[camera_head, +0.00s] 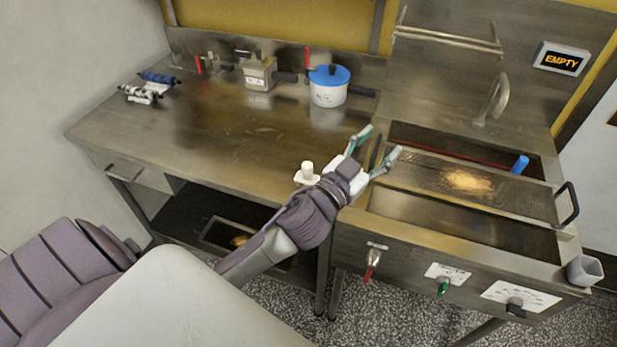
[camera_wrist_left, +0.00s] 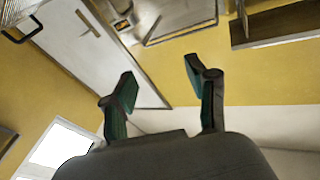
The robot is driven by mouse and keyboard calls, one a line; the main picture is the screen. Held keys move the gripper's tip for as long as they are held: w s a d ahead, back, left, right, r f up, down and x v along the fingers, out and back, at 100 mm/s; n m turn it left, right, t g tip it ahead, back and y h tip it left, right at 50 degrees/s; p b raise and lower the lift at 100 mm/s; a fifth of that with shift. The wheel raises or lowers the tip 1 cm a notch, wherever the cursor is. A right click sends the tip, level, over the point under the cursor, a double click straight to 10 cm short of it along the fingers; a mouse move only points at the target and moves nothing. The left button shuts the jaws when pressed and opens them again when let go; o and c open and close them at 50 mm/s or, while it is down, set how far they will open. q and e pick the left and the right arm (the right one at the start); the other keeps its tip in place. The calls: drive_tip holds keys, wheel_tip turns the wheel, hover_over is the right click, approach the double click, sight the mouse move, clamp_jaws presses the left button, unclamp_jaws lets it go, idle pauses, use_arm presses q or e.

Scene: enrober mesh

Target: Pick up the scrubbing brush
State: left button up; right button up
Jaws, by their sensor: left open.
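I cannot tell for sure which thing is the scrubbing brush. A small white piece with an upright knob (camera_head: 307,170) stands near the front edge of the worktop, just left of my left wrist. A blue upright cylinder (camera_head: 520,165) stands at the right of the basin. My left gripper (camera_head: 381,144) is open over the left end of the basin, apart from both. In the left wrist view the open fingers (camera_wrist_left: 160,82) have nothing between them. My right gripper is not in view.
A mesh tray (camera_head: 520,200) with brown crumbs and a black handle spans the basin. A blue-lidded pot (camera_head: 328,95), a metal box (camera_head: 259,75) and rollers (camera_head: 140,95) stand at the back. A tap (camera_head: 494,98) rises behind the basin. The worktop's middle is clear.

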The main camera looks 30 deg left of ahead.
use_arm(q)
drive_tip(key=d+r+m+g+h, duration=0.2)
drive_tip(key=d+r+m+h, duration=0.6)
drive_tip(key=h, duration=0.3)
drive_tip(key=m+g+y, duration=0.5)
drive_tip(key=g+y, duration=0.9)
drive_tip(key=g, duration=0.3)
hover_over(307, 165)
wheel_tip(307, 165, down, 9)
drive_tip(key=f, duration=0.4)
drive_tip(key=f+p, duration=0.1)
drive_tip(key=f, duration=0.2)
drive_tip(key=shift+w+a+f+p, duration=0.2)
drive_tip(key=shift+f+p, duration=0.1)
drive_tip(key=shift+f, duration=0.1)
drive_tip(key=f+p, duration=0.1)
drive_tip(key=f, duration=0.1)
drive_tip(key=f+p, duration=0.1)
drive_tip(key=f, duration=0.2)
drive_tip(key=shift+s+d, duration=0.2)
drive_tip(key=shift+f, duration=0.2)
clamp_jaws()
